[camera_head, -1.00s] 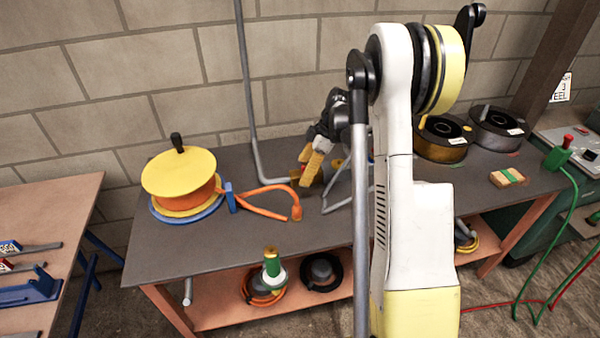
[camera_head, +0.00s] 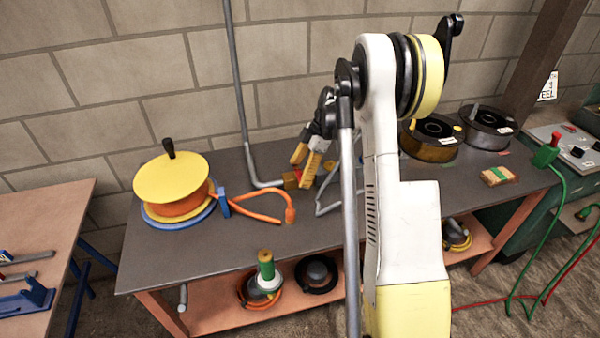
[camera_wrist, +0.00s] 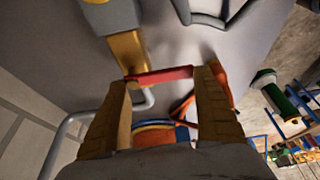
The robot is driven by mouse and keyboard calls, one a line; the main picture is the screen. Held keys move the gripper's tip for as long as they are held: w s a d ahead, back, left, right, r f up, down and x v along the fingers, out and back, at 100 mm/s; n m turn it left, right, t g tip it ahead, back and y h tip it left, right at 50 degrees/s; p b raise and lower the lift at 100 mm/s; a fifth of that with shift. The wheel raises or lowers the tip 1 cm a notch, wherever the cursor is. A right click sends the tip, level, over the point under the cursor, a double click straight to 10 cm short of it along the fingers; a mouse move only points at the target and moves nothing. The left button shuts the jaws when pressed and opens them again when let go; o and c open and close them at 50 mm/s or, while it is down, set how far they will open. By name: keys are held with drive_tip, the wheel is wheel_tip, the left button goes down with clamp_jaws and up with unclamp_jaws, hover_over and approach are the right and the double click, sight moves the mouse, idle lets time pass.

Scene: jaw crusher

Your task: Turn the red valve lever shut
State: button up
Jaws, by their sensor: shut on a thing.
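The red valve lever (camera_wrist: 160,75) lies across between the two yellow-brown fingers of my gripper (camera_wrist: 163,78) in the wrist view. The fingers are shut on it, one near each end of the bar. The lever's left end meets a brass valve body (camera_wrist: 130,56). In the head view my gripper (camera_head: 307,160) reaches down at the back of the bench, and the brass valve body (camera_head: 291,180) shows just below it. Only a small bit of the red lever (camera_head: 298,176) shows there. My arm hides part of the area to its right.
A grey pipe (camera_head: 240,90) runs down the wall to the valve. An orange hose (camera_head: 262,193) and a yellow-topped reel (camera_head: 172,178) stand to the left on the dark bench (camera_head: 190,255). Two round canisters (camera_head: 430,138) stand at the right. Bare bench top lies in front.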

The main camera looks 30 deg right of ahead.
drive_tip(key=o, duration=1.4)
drive_tip(key=shift+a+f, duration=0.1)
drive_tip(key=shift+f, duration=0.1)
drive_tip(key=shift+r, duration=0.15)
drive_tip(key=v, duration=1.1)
drive_tip(key=shift+r, duration=0.4)
